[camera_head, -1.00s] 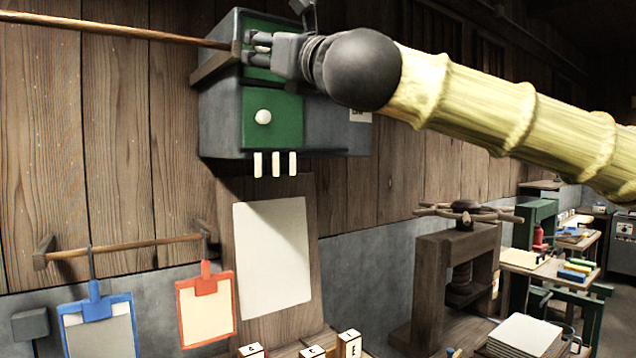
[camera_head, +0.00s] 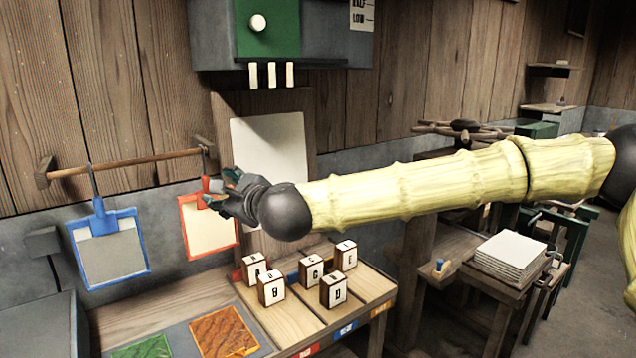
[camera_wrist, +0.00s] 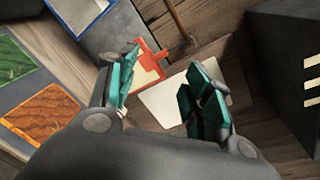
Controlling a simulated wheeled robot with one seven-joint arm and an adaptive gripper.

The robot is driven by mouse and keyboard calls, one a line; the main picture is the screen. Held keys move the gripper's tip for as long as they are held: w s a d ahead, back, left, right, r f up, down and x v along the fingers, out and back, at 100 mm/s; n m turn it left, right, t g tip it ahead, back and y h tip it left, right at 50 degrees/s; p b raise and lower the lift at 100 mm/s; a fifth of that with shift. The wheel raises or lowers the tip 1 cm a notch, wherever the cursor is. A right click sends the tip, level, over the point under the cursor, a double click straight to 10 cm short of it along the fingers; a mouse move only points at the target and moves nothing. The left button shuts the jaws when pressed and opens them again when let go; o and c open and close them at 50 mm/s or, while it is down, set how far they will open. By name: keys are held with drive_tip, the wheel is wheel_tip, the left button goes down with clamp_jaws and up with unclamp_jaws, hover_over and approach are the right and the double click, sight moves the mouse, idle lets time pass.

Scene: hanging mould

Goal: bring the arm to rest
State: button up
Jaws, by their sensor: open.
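My gripper (camera_head: 222,192) is open and empty, held in the air in front of the wall. In the head view it overlaps the upper right of the red-framed hanging mould (camera_head: 212,232); I cannot tell how far apart they are. In the wrist view (camera_wrist: 160,90) its teal-padded fingers are spread, with nothing between them. The red mould (camera_wrist: 148,68) and a blank pale panel (camera_wrist: 165,103) show beyond them. A blue-framed mould (camera_head: 110,250) hangs at the left from a wooden rail (camera_head: 130,164).
Several lettered blocks (camera_head: 333,290) stand on the bench below. Green (camera_head: 142,348) and orange (camera_head: 225,333) mats lie at its front left. A grey box with a green panel (camera_head: 268,28) juts from the wall above. A paper stack (camera_head: 510,258) stands at the right.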

drive_tip(key=s+d+f+n+g+h, duration=0.1)
drive_tip(key=s+f+n, duration=0.1)
drive_tip(key=f, duration=0.8)
drive_tip(key=s+d+f+n+g+h, duration=0.1)
drive_tip(key=s+f+n+g, duration=0.1)
drive_tip(key=f, duration=0.8)
drive_tip(key=s+d+f+n+g, duration=0.1)
drive_tip(key=s+f+n, duration=0.1)
drive_tip(key=f, duration=0.7)
drive_tip(key=s+d+f+n+g+h, duration=0.1)
drive_tip(key=s+d+f, duration=0.2)
drive_tip(key=f, duration=0.4)
drive_tip(key=s+d+f+n+g+h, duration=0.1)
drive_tip(key=s+d+f+n, duration=0.1)
drive_tip(key=s+f, duration=0.3)
drive_tip(key=s+d+f+n+g+h, duration=0.1)
drive_tip(key=s+d+f, duration=0.15)
drive_tip(key=f, duration=0.55)
drive_tip(key=s+d+f+n+g+h, duration=0.25)
drive_tip(key=s+d+f+n, duration=0.25)
drive_tip(key=s+d+f, duration=0.9)
drive_tip(key=s+d+f+n+g+h, duration=0.1)
drive_tip(key=s+d+n, duration=0.1)
drive_tip(key=s+d, duration=0.4)
drive_tip(key=s+d+f+n+g+h, duration=0.2)
drive_tip(key=s+d, duration=0.4)
drive_tip(key=d, duration=0.4)
drive_tip(key=shift+d, duration=0.4)
